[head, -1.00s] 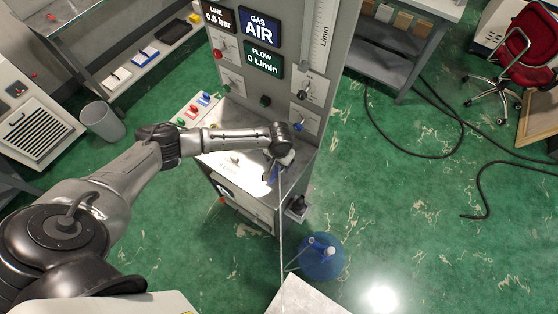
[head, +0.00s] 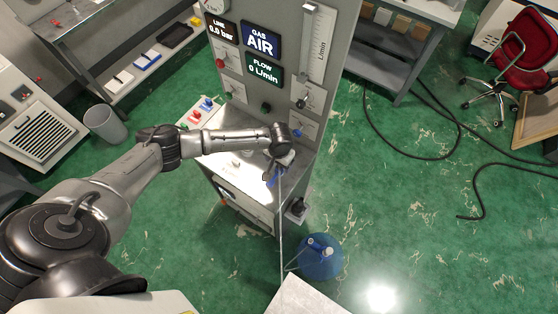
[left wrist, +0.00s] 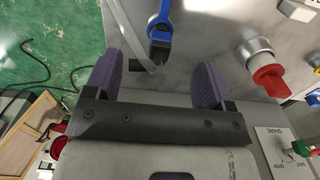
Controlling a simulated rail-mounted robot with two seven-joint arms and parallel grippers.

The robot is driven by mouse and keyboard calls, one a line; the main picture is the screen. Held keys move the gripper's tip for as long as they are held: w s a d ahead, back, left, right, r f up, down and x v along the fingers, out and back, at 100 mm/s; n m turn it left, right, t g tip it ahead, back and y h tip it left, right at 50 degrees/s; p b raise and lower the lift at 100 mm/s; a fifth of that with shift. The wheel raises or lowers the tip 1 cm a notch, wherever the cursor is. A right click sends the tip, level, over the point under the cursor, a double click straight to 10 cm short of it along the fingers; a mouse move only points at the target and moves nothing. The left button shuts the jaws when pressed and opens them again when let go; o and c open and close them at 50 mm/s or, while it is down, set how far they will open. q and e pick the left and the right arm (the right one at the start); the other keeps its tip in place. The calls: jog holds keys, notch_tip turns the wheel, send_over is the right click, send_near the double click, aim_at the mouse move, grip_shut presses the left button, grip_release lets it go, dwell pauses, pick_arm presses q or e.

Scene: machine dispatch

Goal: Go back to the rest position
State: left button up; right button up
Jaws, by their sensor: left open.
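My left gripper (head: 278,168) is at the front of the grey gas panel's metal ledge (head: 235,160), its arm reaching in from the left. In the left wrist view the two purple-padded fingers of this gripper (left wrist: 155,80) stand wide apart with nothing between the pads. A blue fitting (left wrist: 160,28) with a dark end and a pale hose lies just beyond the fingertips. In the head view a bit of blue (head: 273,178) shows beside the gripper, partly hidden by it. My right gripper is in neither view.
A red-handled valve (left wrist: 268,78) and a green-handled valve (left wrist: 300,147) sit near the left gripper. The panel's gas display (head: 261,41) reads AIR, with flow 0 L/min. A grey bin (head: 104,123) is left; cables (head: 410,155) lie right.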

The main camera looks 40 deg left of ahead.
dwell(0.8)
